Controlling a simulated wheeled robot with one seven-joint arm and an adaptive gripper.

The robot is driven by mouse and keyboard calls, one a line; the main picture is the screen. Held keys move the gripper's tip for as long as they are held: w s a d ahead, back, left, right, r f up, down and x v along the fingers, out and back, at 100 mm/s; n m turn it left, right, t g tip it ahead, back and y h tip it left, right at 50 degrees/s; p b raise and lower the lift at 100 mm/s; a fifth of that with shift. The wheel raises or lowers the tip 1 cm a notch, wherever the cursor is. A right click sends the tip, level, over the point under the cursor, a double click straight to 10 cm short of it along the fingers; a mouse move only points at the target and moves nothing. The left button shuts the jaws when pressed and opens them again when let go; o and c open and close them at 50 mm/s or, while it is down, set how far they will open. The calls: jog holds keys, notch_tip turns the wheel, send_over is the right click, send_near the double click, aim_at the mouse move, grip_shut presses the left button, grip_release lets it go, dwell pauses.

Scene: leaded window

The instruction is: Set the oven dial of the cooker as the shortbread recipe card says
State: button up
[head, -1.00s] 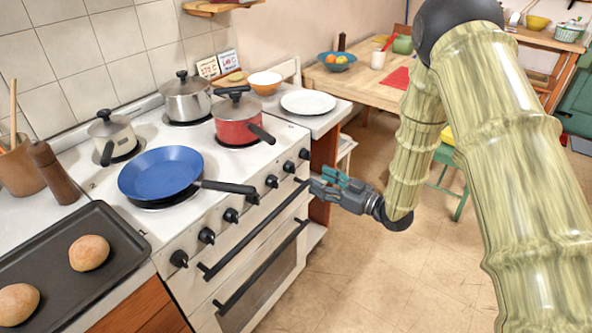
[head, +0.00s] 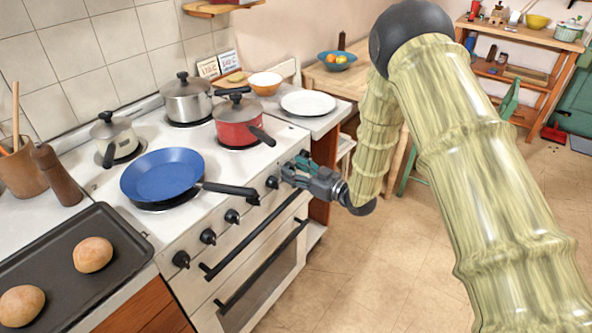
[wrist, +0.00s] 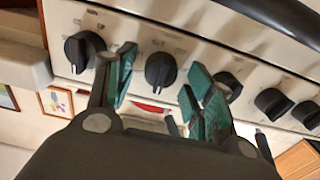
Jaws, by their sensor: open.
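The cooker (head: 226,240) has a row of black dials on its white front. My gripper (head: 285,170) is at the right part of this row and hides some dials in the head view. In the wrist view my gripper (wrist: 160,88) is open, with one dark dial (wrist: 160,70) showing between its teal fingertips. I cannot tell whether the fingers touch it. Another dial (wrist: 80,52) is to its left and several more are to its right. Which is the oven dial is unclear. Two small cards (head: 208,68) (head: 229,62) lean against the wall; their writing is too small to read surely.
The pan's handle (head: 228,189) reaches towards the front edge. A black oven handle (head: 240,244) runs below the dials.

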jog(key=c, duration=1)
jog(key=m, duration=2.1)
jog(key=shift+w+d+f+m+p, duration=0.2)
jog(key=shift+f+m+p, duration=0.1)
jog(key=shift+m, duration=0.1)
